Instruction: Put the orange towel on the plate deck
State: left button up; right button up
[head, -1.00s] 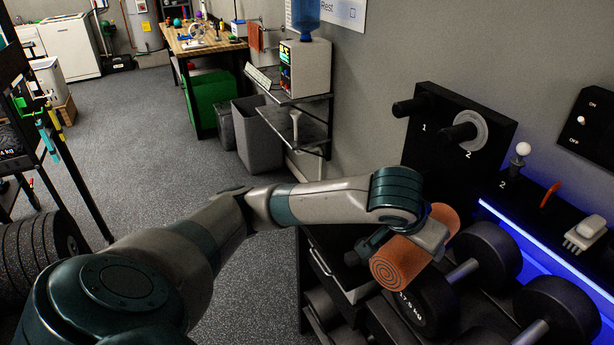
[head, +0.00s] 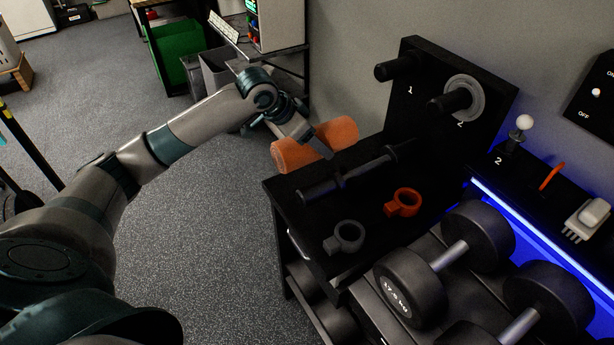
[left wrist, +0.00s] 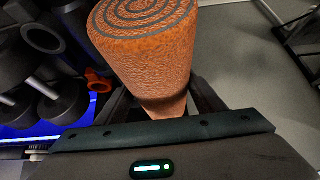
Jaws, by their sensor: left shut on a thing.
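The orange towel (head: 342,134) is rolled up, with a spiral showing on its end in the left wrist view (left wrist: 145,55). My left gripper (head: 312,146) is shut around the roll, and its fingers flank it in the left wrist view (left wrist: 165,105). The towel is at the far left edge of a black deck (head: 310,222), apparently the plate deck. It looks held above or just beyond that edge; I cannot tell whether it touches. My right gripper is not in view.
On the deck lie a black bar (head: 350,175), a grey collar (head: 345,238) and an orange-red collar (head: 403,202). An upright pegboard (head: 425,80) stands behind, with a grey plate (head: 477,98) on peg 2. Dumbbells (head: 408,290) sit at the right front.

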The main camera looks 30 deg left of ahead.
pick_arm(q)
jog(key=shift+w+a+f, duration=0.15)
jog(key=shift+w+a, duration=0.3)
jog(key=shift+a, duration=0.25)
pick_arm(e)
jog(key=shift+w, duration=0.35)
